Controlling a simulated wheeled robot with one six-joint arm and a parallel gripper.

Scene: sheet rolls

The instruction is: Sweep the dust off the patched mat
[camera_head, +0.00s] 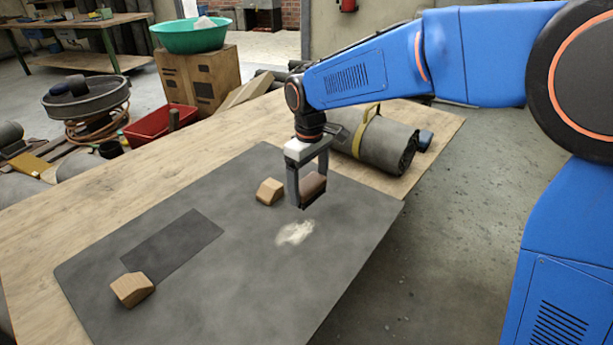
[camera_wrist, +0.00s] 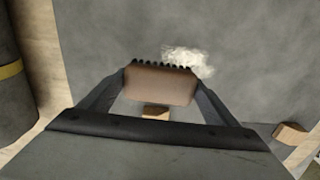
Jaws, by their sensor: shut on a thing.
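The grey mat (camera_head: 220,270) lies flat on a wooden table, with a darker rectangular patch (camera_head: 175,245) on its left part. A pale patch of dust (camera_head: 295,232) lies on the mat; it also shows in the wrist view (camera_wrist: 188,60). My gripper (camera_head: 308,190) is shut on a brown block-shaped brush (camera_wrist: 160,84) with dark bristles. The brush is above the mat, just behind the dust in the head view. Whether the bristles touch the mat I cannot tell.
Two wooden blocks sit on the mat, one (camera_head: 269,192) near the brush and one (camera_head: 132,289) by the patch. A rolled grey sheet (camera_head: 375,143) with a yellow band lies at the table's far right. A red tray (camera_head: 160,126) and cardboard box (camera_head: 198,80) stand behind.

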